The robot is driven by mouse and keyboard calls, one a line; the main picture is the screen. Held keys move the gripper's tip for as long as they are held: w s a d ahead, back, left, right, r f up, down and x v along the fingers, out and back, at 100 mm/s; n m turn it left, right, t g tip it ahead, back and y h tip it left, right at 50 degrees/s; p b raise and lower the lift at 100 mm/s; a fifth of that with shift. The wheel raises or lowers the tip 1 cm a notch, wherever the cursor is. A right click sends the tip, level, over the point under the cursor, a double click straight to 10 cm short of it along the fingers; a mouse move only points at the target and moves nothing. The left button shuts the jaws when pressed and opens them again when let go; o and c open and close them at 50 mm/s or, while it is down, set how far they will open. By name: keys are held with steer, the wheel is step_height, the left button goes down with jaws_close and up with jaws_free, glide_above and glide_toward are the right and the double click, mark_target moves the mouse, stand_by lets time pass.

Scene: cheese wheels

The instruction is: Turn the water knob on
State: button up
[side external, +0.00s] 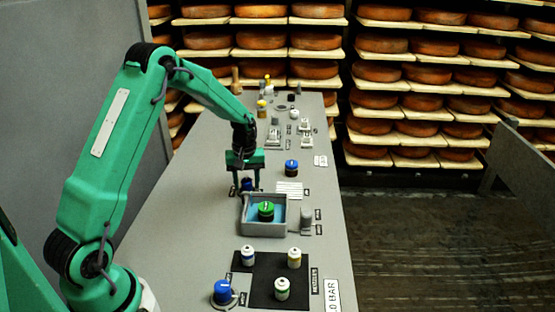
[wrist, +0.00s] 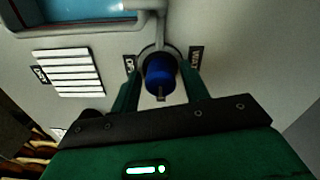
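The blue water knob (wrist: 160,74) stands on the grey counter, at the end of a grey pipe that runs to a basin of blue water (wrist: 75,12). A small pointer on it faces down in the wrist view. In the side view the knob (side external: 247,184) is small and partly hidden by my gripper (side external: 246,180). My gripper (wrist: 160,80) is open, with one green finger on each side of the knob. A narrow gap seems to show on both sides, so I cannot see contact.
Two dark labels (wrist: 196,58) flank the knob. A white slatted plate (wrist: 67,73) lies beside it. Another blue knob (side external: 291,168) is farther back; several jars stand on a black mat (side external: 265,262).

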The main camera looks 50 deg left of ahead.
mark_target(247, 180)
steer(key=shift+o, duration=0.2)
steer(key=shift+r, duration=0.1)
step_height(247, 180, up, 7)
steer(key=shift+r, duration=0.3)
stand_by(0.4)
steer(key=shift+d+r, duration=0.1)
steer(key=shift+r, duration=0.05)
steer(key=s+d+r+m+t, duration=0.4)
steer(key=s+d+r+m, duration=0.4)
steer(key=s+d+r, duration=0.65)
steer(key=s+d+m+t, duration=0.1)
steer(key=s+d+m, duration=0.1)
steer(key=s, duration=0.7)
steer(key=shift+s+r+m+t, duration=0.3)
steer(key=shift+s+r+m, duration=0.05)
steer(key=shift+m, duration=0.35)
